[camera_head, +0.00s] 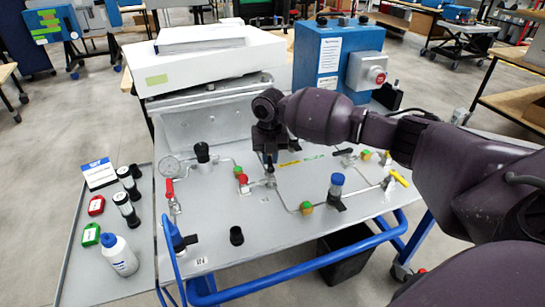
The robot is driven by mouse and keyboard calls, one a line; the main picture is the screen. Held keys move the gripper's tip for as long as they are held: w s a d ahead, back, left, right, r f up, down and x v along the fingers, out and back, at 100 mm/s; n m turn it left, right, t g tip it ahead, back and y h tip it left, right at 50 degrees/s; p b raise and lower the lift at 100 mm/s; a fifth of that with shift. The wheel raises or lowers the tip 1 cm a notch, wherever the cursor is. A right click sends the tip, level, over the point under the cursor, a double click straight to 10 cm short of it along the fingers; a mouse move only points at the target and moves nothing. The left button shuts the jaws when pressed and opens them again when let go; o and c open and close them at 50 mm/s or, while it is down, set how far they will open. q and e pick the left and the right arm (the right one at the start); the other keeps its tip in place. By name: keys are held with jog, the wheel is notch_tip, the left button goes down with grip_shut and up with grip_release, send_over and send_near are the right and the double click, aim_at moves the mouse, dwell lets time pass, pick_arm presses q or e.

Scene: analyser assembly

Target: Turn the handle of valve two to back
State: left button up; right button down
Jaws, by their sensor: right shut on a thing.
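A light grey panel (245,215) on the cart carries metal tubing and several valves. My right gripper (270,160) comes in from the right and points down at a valve (270,181) near the panel's middle. It is shut on that valve's handle, which is mostly hidden between and under the fingers. I cannot read a label showing whether this is valve two. A red handle (169,188) is at the left and a yellow handle (398,177) at the right. A black handle (343,151) lies near the back right. My left gripper is not in view.
A gauge (169,167), a black knob (202,152) and a blue-capped fitting (336,185) stand up from the panel. A white box (205,62) and a blue box (335,50) stand behind. A side tray (85,275) holds a bottle (119,256). A blue rail (290,275) runs along the front.

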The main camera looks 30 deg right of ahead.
jog(key=shift+w+a+n, duration=0.1)
jog(key=shift+a+n, duration=0.15)
jog(key=shift+n, duration=0.5)
jog(key=shift+w+a+n, duration=0.1)
jog(key=shift+a+n, duration=0.1)
jog(key=shift+n, duration=0.55)
jog(key=c, duration=1.1)
grip_release()
notch_tip(320, 180, up, 11)
jog(key=shift+f+p, duration=0.1)
jog(key=shift+p, duration=0.45)
